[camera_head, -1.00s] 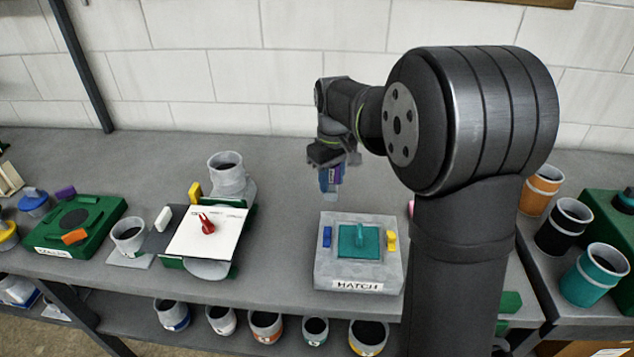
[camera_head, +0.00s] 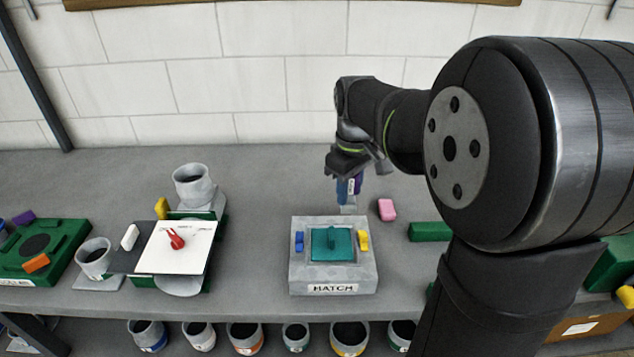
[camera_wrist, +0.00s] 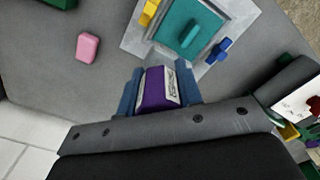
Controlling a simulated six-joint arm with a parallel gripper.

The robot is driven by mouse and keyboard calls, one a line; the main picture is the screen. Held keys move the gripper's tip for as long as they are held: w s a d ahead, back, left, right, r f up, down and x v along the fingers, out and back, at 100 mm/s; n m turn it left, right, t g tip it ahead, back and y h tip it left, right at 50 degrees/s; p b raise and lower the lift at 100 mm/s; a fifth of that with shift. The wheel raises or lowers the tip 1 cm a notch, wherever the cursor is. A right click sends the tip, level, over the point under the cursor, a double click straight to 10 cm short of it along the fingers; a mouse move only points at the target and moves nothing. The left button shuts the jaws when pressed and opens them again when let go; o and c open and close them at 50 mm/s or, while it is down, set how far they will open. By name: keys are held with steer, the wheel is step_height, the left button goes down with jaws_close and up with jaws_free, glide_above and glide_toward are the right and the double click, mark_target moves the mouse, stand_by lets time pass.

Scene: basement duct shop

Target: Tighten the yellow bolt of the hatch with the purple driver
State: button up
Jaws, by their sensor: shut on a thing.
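The hatch (camera_head: 302,278) is a grey box with a HATCH label and a teal panel (camera_head: 325,245) with a raised handle. The yellow bolt (camera_head: 363,240) stands at the panel's right and a blue bolt (camera_head: 299,242) at its left. In the wrist view the yellow bolt (camera_wrist: 149,10) is at the top and the blue bolt (camera_wrist: 218,50) lies right of it. My gripper (camera_head: 349,188) is behind and above the hatch, apart from it. Its blue fingers are shut on the purple driver (camera_wrist: 154,90), which carries a white label.
A pink block (camera_head: 386,210) lies right of my gripper, with a green block (camera_head: 430,232) farther right. Left of the hatch is a white panel with a red pointer (camera_head: 175,238), with grey cups near it. Bare bench lies between that panel and the hatch.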

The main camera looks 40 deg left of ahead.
steer(key=d, duration=0.5)
glide_above(364, 234)
steer(key=shift+f, duration=2.15)
steer(key=shift+f, duration=0.9)
steer(key=shift+m, duration=3.5)
